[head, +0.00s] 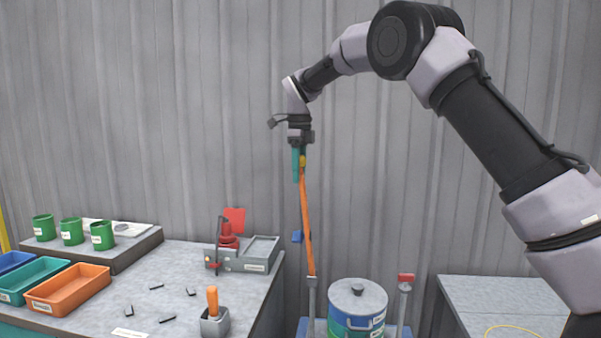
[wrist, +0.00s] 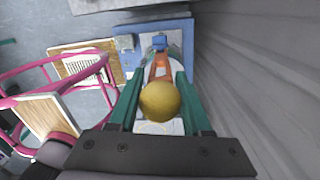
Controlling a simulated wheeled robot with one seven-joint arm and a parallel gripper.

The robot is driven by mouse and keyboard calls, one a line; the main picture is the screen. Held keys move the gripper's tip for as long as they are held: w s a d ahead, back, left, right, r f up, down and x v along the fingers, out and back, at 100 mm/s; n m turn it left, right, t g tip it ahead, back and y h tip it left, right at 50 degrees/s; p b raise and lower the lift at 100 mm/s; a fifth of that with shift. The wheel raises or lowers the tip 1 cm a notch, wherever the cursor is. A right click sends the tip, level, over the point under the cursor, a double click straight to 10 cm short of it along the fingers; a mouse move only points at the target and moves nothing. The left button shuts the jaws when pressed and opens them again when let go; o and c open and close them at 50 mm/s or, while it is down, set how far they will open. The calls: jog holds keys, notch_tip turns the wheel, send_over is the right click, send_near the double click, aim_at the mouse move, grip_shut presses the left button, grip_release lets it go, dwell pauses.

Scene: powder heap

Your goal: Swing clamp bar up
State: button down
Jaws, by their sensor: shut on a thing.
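The orange clamp bar (head: 307,226) stands nearly upright, its top leaning slightly left. Its lower end meets a grey post (head: 311,290) left of the lidded pot (head: 357,300). A yellow ball knob (head: 303,161) tops the bar. My gripper (head: 299,178), with green fingers, is shut on the knob end, high above the pot. In the wrist view, the knob (wrist: 160,101) sits between the fingers (wrist: 160,78), and the orange bar (wrist: 160,68) runs away below it. A second post with a red top (head: 406,278) stands right of the pot, apart from the bar.
The left bench (head: 190,262) holds green cups (head: 72,231), coloured trays (head: 66,289), a red-and-grey device (head: 228,240) and an orange-handled tool (head: 213,301). A grey table (head: 500,295) stands at right. A corrugated wall (head: 230,120) is close behind. Pink rails (wrist: 60,55) show in the wrist view.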

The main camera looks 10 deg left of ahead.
jog(key=shift+c, duration=1.8)
grip_release()
notch_tip(320, 180, up, 11)
jog(key=shift+f, duration=0.1)
